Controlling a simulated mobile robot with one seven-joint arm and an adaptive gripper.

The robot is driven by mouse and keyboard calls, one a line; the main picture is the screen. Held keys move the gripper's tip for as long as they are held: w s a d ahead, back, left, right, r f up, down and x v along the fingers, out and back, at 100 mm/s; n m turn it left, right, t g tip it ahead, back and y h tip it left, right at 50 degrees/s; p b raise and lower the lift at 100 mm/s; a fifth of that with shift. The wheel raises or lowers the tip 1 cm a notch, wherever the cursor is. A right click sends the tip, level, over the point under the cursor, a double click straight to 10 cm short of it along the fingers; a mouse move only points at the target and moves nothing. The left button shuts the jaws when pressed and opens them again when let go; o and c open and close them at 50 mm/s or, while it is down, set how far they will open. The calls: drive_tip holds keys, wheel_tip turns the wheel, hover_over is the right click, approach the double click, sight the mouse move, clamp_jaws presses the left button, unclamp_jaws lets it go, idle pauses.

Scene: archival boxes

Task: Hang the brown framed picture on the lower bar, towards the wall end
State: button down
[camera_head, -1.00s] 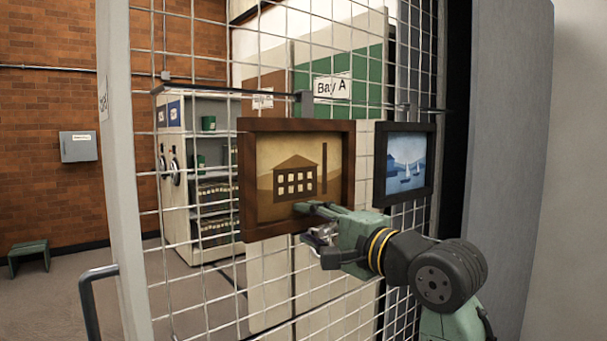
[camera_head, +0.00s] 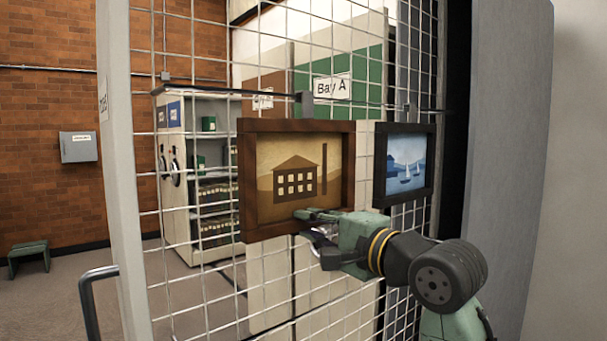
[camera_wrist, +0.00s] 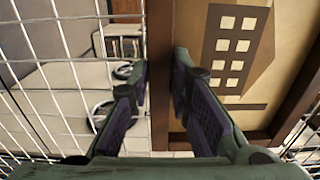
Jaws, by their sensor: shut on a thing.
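The brown framed picture (camera_head: 348,165), a dark building on a tan ground, hangs or is held upright in front of the wire mesh. A dark hook (camera_head: 304,103) shows above its top edge at a dark horizontal bar (camera_head: 250,94). I cannot tell whether the hook rests on the bar. My gripper (camera_head: 312,228) is at the lower edge of the frame. In the wrist view the fingers (camera_wrist: 160,95) lie on both sides of a frame rail (camera_wrist: 161,60), shut on it.
A blue sailboat picture (camera_head: 407,163) in a dark frame hangs just right of the brown one, with a narrow gap. The wire mesh (camera_head: 190,300) stands behind both. A grey panel (camera_head: 510,150) is at the right. Shelving (camera_head: 175,180) is beyond the mesh.

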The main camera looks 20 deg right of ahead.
drive_tip(key=shift+r, duration=0.2)
drive_tip(key=shift+r+p, duration=1.45)
drive_tip(key=shift+p, duration=0.25)
drive_tip(key=shift+s, duration=0.1)
approach(302, 203)
drive_tip(key=s, duration=0.2)
drive_tip(key=shift+s+d+p, duration=0.1)
drive_tip(key=shift+d+p, duration=0.25)
drive_tip(key=shift+p, duration=0.05)
idle(0.5)
drive_tip(key=shift+f, duration=0.1)
